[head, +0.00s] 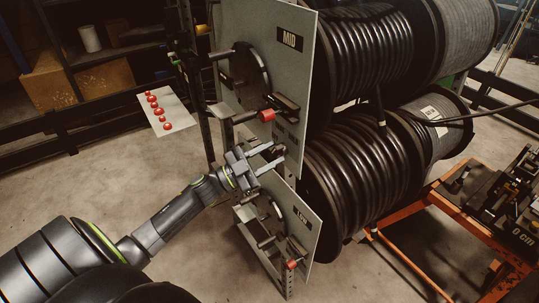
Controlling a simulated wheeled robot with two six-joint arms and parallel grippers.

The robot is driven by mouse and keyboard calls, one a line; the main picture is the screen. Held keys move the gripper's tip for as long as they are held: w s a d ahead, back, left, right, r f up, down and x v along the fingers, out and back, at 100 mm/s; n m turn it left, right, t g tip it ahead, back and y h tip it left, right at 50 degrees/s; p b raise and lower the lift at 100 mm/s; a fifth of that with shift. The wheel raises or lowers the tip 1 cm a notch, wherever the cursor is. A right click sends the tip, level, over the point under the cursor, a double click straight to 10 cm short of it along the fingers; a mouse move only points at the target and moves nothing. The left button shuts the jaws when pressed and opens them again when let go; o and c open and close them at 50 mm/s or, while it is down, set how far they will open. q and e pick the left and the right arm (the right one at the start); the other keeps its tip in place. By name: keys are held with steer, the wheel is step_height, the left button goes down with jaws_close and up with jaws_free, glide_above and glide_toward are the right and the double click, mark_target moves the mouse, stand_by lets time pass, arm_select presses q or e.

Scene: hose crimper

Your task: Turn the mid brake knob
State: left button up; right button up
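The MID panel (300,70) is a grey upright plate with a black "MID" label, a dark disc with a handle, and a red brake knob (267,115) near its lower edge. The knob sticks out toward the left on a short dark mount. My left gripper (273,158) is just below this knob, in front of the gap between the MID and LOW panels. Its fingers look apart, with nothing clearly held and no contact with the knob. A second red knob (291,264) is on the LOW panel (305,225) below. My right gripper is out of view.
Large reels of black hose (365,170) stand behind the panels. A white board with several red buttons (166,110) is at the left. An orange cart (430,205) with black equipment is at the right. Shelves stand at the back left. Bare floor lies between.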

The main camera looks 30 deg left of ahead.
arm_select(q)
steer(key=shift+s, duration=0.1)
steer(key=shift+s+a+f, duration=0.2)
steer(key=shift+s+f, duration=0.05)
steer(key=b+v, duration=0.3)
steer(key=v, duration=1.3)
steer(key=shift+s+a, duration=0.2)
